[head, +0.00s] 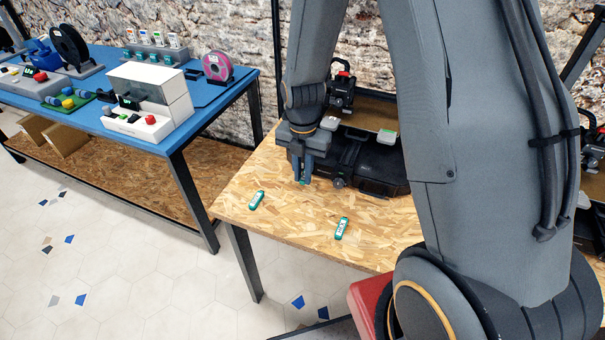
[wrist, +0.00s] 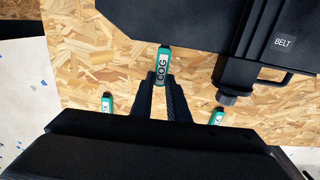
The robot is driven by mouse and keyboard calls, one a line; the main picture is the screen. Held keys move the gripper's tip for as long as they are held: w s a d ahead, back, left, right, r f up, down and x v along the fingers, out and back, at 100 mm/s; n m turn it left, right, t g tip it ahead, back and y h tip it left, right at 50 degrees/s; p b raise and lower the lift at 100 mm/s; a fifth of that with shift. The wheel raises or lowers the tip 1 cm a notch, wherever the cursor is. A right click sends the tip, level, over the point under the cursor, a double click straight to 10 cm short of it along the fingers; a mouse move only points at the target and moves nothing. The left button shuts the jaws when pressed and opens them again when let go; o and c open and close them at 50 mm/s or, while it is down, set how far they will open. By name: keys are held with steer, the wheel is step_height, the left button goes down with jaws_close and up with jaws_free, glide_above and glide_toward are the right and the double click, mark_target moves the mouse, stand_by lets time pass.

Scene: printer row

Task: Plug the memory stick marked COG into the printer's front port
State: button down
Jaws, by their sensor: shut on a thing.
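My gripper (head: 303,178) is shut on the green memory stick marked COG (wrist: 161,68). In the head view the printer (head: 372,172) stands behind and right of my gripper. Its front port does not show. Two other green sticks lie on the table, one at the left (head: 256,200), one at the right (head: 342,228).
The chipboard table (head: 290,232) is bare around the two loose sticks. A black knob (wrist: 228,97) and a handle beside the BELT label (wrist: 285,42) protrude from the printer. A blue table (head: 215,92) with several devices stands at the left.

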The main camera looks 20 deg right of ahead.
steer(key=shift+w+d, duration=0.5)
steer(key=shift+w, duration=0.2)
steer(key=shift+w+d, duration=0.5)
steer(key=shift+w, duration=0.15)
stand_by(0.5)
steer(key=c, duration=1.6)
jaws_free()
steer(key=shift+c, duration=0.2)
